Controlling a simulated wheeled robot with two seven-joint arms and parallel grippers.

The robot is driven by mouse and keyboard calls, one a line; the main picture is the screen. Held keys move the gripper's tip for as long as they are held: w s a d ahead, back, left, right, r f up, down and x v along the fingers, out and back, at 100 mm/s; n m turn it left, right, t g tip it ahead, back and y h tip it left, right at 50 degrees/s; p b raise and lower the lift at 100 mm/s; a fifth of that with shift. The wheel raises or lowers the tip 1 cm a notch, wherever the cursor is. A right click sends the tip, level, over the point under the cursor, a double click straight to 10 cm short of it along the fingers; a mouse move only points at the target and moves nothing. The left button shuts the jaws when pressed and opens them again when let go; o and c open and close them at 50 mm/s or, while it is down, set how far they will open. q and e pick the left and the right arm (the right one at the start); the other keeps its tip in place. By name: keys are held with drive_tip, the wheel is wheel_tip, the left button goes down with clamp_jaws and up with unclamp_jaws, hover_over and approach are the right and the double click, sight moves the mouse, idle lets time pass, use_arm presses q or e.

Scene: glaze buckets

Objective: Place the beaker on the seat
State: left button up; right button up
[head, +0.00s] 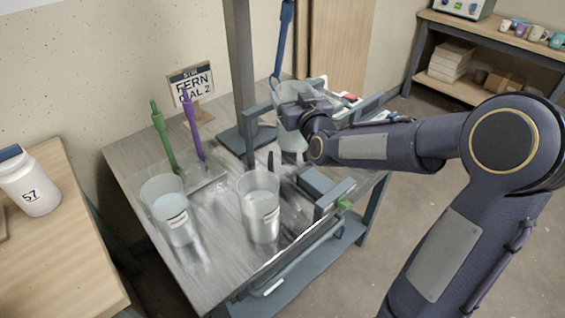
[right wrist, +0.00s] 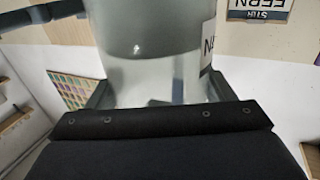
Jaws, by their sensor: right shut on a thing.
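My right gripper (head: 294,116) is shut on a clear beaker (head: 287,93) at the back right of the grey work table. In the right wrist view this beaker (right wrist: 150,45) stands between the two fingers, with part of a white label at its right side. The gripper and wrist hide much of the beaker in the head view, so I cannot tell whether its base touches anything. A dark upright post with a flat foot (head: 240,136) stands just left of it. I cannot make out which part is the seat. My left gripper is out of view.
Two other clear labelled beakers (head: 171,212) (head: 260,208) stand on the table (head: 215,262). Green (head: 163,138) and purple (head: 192,125) sticks stand behind them, near a sign (head: 192,86). A blue stick (head: 284,40) rises behind the held beaker. A grey block (head: 318,183) lies front right.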

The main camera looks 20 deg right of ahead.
drive_tip(key=shift+w+a+r, duration=0.15)
drive_tip(key=shift+w+a, duration=0.05)
drive_tip(key=shift+w+f, duration=0.1)
drive_tip(key=shift+f, duration=0.15)
drive_tip(key=f, duration=0.3)
drive_tip(key=f+b, duration=0.1)
drive_tip(key=f, duration=0.1)
drive_tip(key=shift+w+a+f, duration=0.2)
drive_tip(key=shift+w+f, duration=0.05)
drive_tip(key=shift+w, duration=0.05)
drive_tip(key=shift+s+f, duration=0.1)
drive_tip(key=shift+f, duration=0.25)
wheel_tip(320, 180, down, 4)
drive_tip(key=shift+d+r+b, duration=0.1)
drive_tip(key=shift+r+b, duration=0.15)
drive_tip(key=shift+b, duration=0.2)
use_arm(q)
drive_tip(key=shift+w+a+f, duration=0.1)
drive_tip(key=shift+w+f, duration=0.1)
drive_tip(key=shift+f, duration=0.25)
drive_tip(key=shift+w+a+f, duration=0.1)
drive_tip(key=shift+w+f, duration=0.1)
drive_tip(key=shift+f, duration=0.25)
use_arm(e)
drive_tip(key=shift+r, duration=0.1)
